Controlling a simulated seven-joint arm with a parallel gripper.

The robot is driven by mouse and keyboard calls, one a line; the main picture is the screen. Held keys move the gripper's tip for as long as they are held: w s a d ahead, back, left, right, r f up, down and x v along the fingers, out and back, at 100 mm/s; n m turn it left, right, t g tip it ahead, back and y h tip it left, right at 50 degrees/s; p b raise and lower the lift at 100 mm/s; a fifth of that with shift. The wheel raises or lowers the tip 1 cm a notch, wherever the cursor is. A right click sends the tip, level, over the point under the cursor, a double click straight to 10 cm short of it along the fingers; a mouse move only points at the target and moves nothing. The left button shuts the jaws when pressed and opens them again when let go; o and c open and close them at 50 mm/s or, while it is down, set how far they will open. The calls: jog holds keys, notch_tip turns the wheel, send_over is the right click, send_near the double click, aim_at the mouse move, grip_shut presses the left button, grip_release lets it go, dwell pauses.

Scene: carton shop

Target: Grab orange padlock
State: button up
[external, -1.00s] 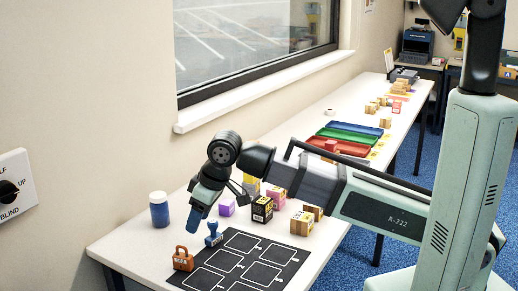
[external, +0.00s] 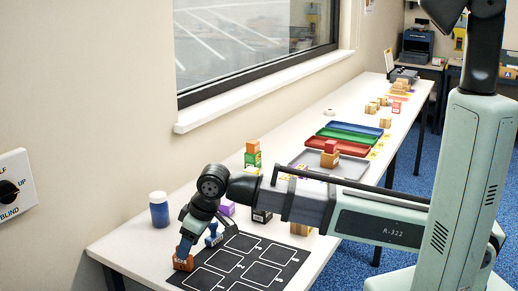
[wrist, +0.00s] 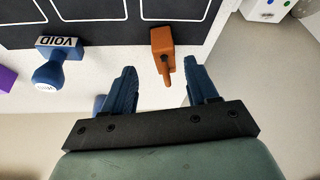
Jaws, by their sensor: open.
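The orange padlock (wrist: 162,42) stands near the front left corner of the table, by the edge of the black mat. In the external view the padlock (external: 182,264) shows low at the left, its top covered by my gripper (external: 185,248). In the wrist view my gripper (wrist: 161,84) is open, with its two blue fingers apart. The padlock's shackle end reaches toward the gap between the fingertips, nearer the right finger. Its body lies beyond the tips. Nothing is held.
A blue VOID stamp (wrist: 56,62) stands left of the padlock in the wrist view; it also shows in the external view (external: 213,236). A blue-and-white bottle (external: 159,210) stands behind. The black mat (external: 240,262) with white outlines lies to the right.

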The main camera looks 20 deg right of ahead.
jog(key=shift+s+x, duration=0.15)
jog(key=shift+x, duration=1.15)
jog(key=shift+s+x, duration=0.15)
jog(key=shift+x, duration=1.15)
jog(key=shift+a, duration=0.15)
jog(key=shift+c, duration=0.4)
grip_shut()
